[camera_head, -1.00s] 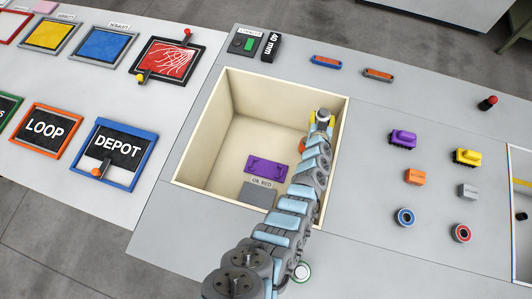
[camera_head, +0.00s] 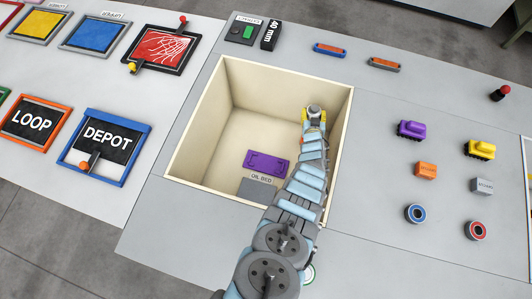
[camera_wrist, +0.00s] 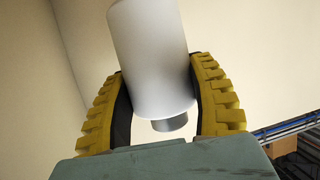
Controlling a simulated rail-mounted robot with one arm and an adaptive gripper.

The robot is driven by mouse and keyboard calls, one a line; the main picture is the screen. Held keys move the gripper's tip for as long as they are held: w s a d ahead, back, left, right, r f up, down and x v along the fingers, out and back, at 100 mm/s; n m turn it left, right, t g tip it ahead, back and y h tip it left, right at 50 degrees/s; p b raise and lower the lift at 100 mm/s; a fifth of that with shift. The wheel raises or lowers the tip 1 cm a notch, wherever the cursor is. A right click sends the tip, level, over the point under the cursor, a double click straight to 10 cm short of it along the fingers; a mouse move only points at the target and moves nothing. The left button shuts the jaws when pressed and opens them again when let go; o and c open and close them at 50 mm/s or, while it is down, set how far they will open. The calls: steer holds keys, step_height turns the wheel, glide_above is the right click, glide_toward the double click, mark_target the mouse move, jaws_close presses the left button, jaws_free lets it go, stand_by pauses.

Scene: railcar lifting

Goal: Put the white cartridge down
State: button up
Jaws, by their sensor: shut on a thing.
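The white cartridge (camera_wrist: 150,55) is a smooth white cylinder with a short grey stub at its lower end, seen in the wrist view. My gripper (camera_wrist: 157,80) has its yellow ribbed fingers shut on the cartridge's two sides, and the cartridge leans slightly in them. In the head view my gripper (camera_head: 309,122) is over the right side of a deep cream-walled bin (camera_head: 215,125). My arm hides the cartridge there, so its height above the bin floor cannot be told.
On the bin floor are a purple plate (camera_head: 266,161), a grey block (camera_head: 257,190) and an "OIL BED" label (camera_head: 261,178). The bin's left floor is bare. To the right stand a purple toy (camera_head: 411,129), a yellow toy (camera_head: 480,149), small blocks and rings.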

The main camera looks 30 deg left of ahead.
mark_target(308, 115)
steer(key=shift+a+f, duration=0.15)
steer(key=shift+f, duration=0.05)
steer(key=shift+a+f+b, duration=0.1)
steer(key=shift+f+b, duration=0.25)
steer(key=shift+b, duration=0.2)
steer(key=shift+a, duration=0.2)
steer(key=shift+y, duration=0.3)
steer(key=shift+a+f+b, duration=0.3)
steer(key=shift+f+b, duration=0.05)
steer(key=shift+b, duration=0.1)
steer(key=shift+n, duration=0.3)
steer(key=shift+a+f+b, duration=0.15)
steer(key=shift+f+b, duration=0.15)
steer(key=shift+b, duration=0.05)
steer(key=shift+s+a+f, duration=0.15)
steer(key=shift+a+f, duration=0.05)
steer(key=shift+a, duration=0.05)
steer(key=shift+b, duration=0.3)
